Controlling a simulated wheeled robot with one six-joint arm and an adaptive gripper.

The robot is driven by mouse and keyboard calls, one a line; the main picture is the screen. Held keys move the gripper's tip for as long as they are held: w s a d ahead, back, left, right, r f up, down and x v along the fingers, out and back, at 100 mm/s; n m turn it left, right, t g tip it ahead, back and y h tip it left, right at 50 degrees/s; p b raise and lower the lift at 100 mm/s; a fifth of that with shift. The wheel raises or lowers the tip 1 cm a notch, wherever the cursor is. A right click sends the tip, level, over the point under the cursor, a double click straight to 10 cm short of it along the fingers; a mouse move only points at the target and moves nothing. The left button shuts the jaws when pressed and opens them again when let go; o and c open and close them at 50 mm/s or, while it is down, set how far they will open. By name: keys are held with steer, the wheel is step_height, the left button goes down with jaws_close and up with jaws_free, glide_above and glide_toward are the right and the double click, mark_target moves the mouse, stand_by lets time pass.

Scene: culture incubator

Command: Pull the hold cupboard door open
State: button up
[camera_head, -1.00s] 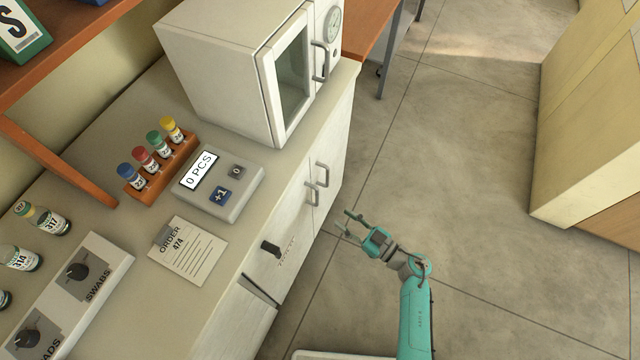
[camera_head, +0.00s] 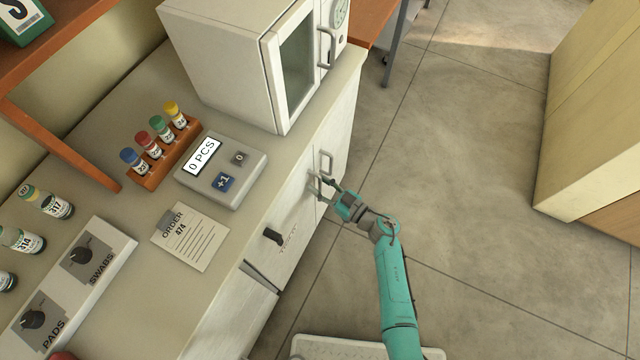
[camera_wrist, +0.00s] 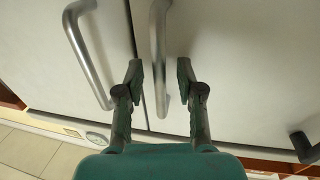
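The pale cupboard front below the counter has two doors with bar handles side by side. The nearer door (camera_head: 291,213) looks closed; its small lettering is not clearly legible. Its metal handle (camera_head: 313,184) also shows in the wrist view (camera_wrist: 158,35). My gripper (camera_head: 326,186) is at this handle. In the wrist view my gripper (camera_wrist: 160,80) is open, one finger on each side of the bar, with visible gaps. The other door's handle (camera_wrist: 85,55) is outside the fingers, to the left; it shows beyond my gripper in the head view (camera_head: 326,163).
A black knob-like handle (camera_head: 272,236) is on the cabinet front nearer me, above a dark slit. A white incubator (camera_head: 235,60) stands on the counter, with a counter box (camera_head: 222,180) and a vial rack (camera_head: 150,178). The floor to the right (camera_head: 460,210) is clear.

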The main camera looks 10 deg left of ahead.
steer(key=shift+a, duration=0.1)
jaws_close()
stand_by(0.3)
